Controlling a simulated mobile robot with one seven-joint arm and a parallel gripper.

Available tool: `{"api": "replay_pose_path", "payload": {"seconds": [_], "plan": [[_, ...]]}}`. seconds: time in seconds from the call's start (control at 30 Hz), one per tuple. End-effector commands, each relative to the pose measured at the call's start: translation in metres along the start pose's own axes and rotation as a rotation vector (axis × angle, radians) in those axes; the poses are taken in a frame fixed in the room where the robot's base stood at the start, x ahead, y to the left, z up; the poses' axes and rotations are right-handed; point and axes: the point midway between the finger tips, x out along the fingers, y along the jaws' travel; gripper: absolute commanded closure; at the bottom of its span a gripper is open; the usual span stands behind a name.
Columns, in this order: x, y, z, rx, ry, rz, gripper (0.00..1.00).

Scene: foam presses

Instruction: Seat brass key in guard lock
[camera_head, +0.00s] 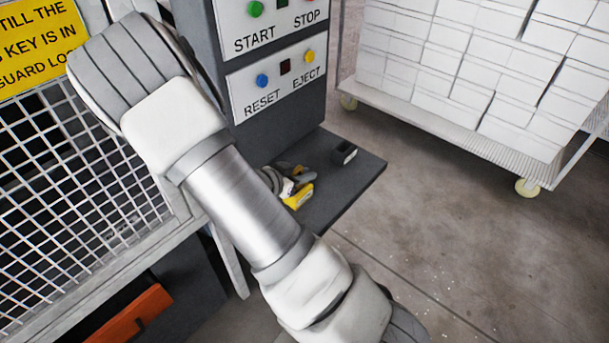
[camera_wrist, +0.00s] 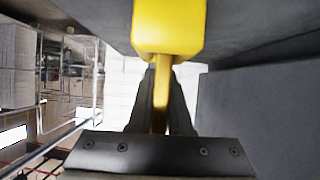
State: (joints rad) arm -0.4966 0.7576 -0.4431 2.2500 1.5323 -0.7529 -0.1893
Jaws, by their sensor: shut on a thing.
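My gripper (camera_wrist: 161,90) is shut on a thin brass-yellow strip, which I take to be the brass key (camera_wrist: 160,98). The strip runs between the two dark fingers and joins a bright yellow block (camera_wrist: 168,28) at the top of the wrist view. I cannot make out the guard lock in either view.
A small dark open-topped box (camera_head: 344,153) stands on the shelf. The control panel (camera_head: 275,85) with coloured buttons rises behind it. A mesh guard (camera_head: 70,200) with a yellow sign (camera_head: 40,45) is at left. A trolley (camera_head: 470,110) of white blocks stands at right; the floor before it is clear.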

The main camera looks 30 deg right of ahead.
Motion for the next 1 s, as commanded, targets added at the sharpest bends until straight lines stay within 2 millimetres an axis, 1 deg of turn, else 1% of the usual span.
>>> {"api": "replay_pose_path", "payload": {"seconds": [0.27,0.4,0.43,0.57,0.6,0.87,0.97,1.0], "plan": [[0.0008,-0.0002,0.0009,0.002,0.000,-0.001,1.00],[0.0029,-0.0001,0.0047,0.002,0.000,0.000,1.00],[0.0026,-0.0002,0.0043,0.002,0.000,-0.001,0.79],[0.0023,-0.0002,0.0039,0.002,0.000,-0.001,0.56],[0.0023,-0.0001,0.0039,0.001,0.000,-0.001,0.53],[0.0019,-0.0002,0.0031,0.002,0.000,-0.001,0.53],[-0.0022,-0.0005,-0.0002,0.002,-0.001,-0.002,0.53],[-0.0067,-0.0009,0.0003,0.001,-0.001,-0.003,0.53]]}}
